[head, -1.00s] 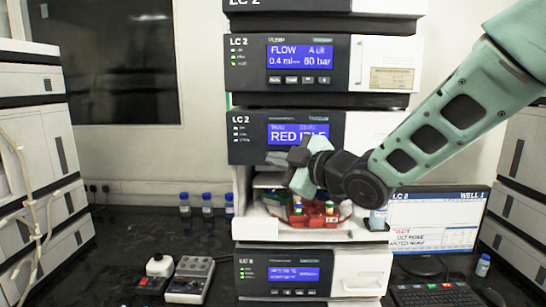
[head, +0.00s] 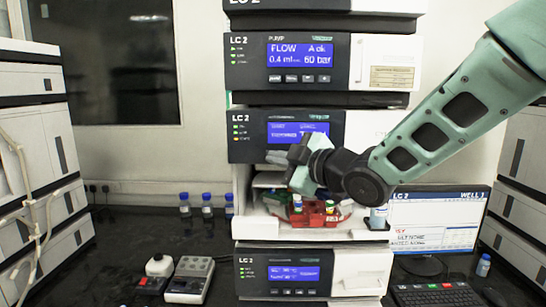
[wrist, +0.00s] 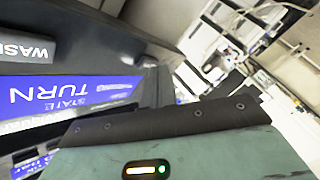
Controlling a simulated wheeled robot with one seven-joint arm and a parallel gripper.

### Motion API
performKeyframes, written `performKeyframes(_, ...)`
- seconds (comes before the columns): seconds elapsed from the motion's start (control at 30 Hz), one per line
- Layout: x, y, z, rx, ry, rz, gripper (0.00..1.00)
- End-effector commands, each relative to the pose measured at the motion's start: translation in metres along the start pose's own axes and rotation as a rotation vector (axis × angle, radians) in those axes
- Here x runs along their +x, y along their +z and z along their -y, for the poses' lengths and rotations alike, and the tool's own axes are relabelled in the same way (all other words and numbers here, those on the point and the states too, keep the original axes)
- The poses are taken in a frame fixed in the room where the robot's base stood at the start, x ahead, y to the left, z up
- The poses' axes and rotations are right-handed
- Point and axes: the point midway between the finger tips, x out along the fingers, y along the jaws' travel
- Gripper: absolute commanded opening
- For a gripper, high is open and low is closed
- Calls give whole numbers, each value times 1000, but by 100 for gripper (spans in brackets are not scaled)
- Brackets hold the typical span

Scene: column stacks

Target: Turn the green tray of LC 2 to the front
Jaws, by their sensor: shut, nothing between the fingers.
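LC 2's autosampler (head: 250,150) is the module with a blue display (head: 297,132) in the middle of the stack. A red tray (head: 318,216) with a few coloured-cap vials sits at the front of its open bay. My gripper (head: 277,157) is shut and empty, just below the display and in front of the module's lower face. In the wrist view the display (wrist: 62,92) reads "TURN" and "STATE"; the fingertips cannot be made out there.
A bottle (head: 379,217) stands at the bay's right end. A monitor (head: 437,222) and keyboard (head: 437,295) are to the right. Small bottles (head: 207,205) and a control box (head: 190,279) are on the dark bench to the left. Other stacks flank both sides.

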Motion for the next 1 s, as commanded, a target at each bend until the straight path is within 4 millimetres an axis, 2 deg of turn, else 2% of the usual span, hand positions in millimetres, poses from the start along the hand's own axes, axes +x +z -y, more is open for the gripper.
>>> performKeyframes(0.2, -7, -5, 7, 0, -1, -1, 0)
performKeyframes(0.57, -9, -6, 8, -1, 0, -1, 0)
performKeyframes(1.0, -37, -26, 29, -1, 1, -2, 0)
